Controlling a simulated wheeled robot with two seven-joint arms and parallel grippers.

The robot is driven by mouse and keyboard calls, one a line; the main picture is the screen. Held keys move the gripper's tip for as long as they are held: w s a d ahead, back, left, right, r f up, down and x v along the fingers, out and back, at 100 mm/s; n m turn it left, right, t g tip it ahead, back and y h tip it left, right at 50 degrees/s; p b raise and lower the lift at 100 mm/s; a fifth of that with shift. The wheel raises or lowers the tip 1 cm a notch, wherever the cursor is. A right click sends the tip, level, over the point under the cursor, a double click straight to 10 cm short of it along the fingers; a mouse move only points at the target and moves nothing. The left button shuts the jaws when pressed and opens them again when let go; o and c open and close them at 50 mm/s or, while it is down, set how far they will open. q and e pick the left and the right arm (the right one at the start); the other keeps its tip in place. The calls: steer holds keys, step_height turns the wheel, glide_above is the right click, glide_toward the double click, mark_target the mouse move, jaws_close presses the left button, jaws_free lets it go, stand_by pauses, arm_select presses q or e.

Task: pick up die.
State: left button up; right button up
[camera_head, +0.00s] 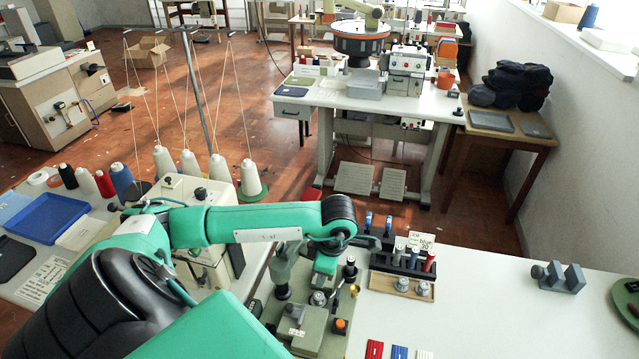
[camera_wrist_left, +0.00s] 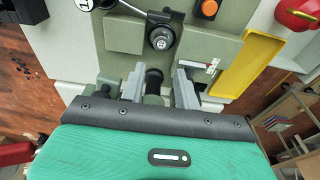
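My left gripper (camera_wrist_left: 160,88) points down at a grey-green machine (camera_head: 325,335). Its two grey fingers stand apart, with a dark cylinder (camera_wrist_left: 153,80) between them; a gap shows at its right, and I cannot tell if it touches the left finger. In the head view, my wrist hides most of the fingers. I cannot tell for sure which thing is the die. Small upright pieces with coloured bands, one of them red (camera_head: 429,262), stand in a black rack (camera_head: 385,266) right of the machine. My right gripper is not in view.
A wooden tray (camera_head: 381,284) with metal knobs lies before the rack, near a card reading "blue 30" (camera_head: 421,242). A grey block (camera_head: 558,277) stands at right. Red (camera_head: 374,350) and blue (camera_head: 399,353) pieces lie at the front. The white table between is clear.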

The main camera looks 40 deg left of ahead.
arm_select(q)
steer(key=b, duration=0.2)
glide_above(319, 296)
step_height(319, 296, down, 5)
steer(key=shift+w+d+f, duration=0.1)
steer(key=shift+w+d, duration=0.05)
steer(key=shift+f, duration=0.45)
step_height(319, 296, down, 4)
steer(key=shift+f+b, duration=0.25)
steer(key=shift+b, duration=0.85)
steer(key=shift+s, duration=0.2)
steer(key=shift+c, duration=0.4)
jaws_close()
